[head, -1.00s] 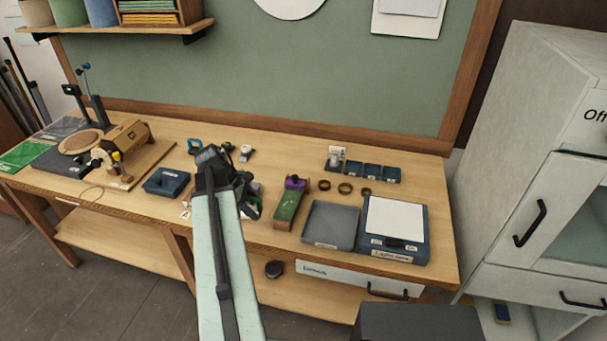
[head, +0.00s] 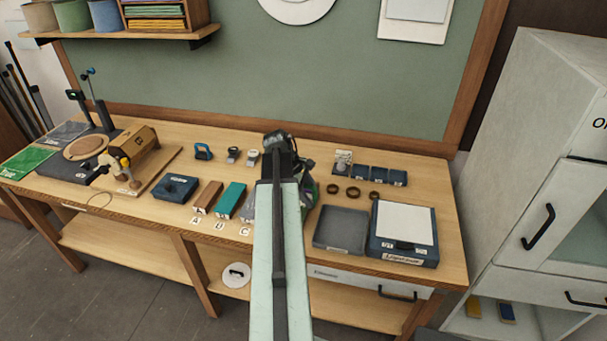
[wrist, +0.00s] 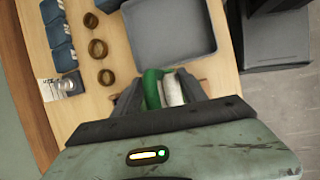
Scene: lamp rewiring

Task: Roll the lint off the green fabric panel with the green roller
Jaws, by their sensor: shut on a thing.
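My gripper (wrist: 163,92) is shut on the green roller (wrist: 152,87) in the wrist view. A curved green part and a pale, rounded part show side by side between the fingers. Contact between the roller and the panel is hidden, and so is any lint.
The grey tray (head: 341,246) and a blue light box (head: 408,258) stand right of my gripper. Dark rings (head: 353,192) and small blue bins (head: 380,174) lie behind them. A brown block (head: 208,195) and a teal block (head: 231,200) stand to the left. A white cabinet (head: 527,150) is at right.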

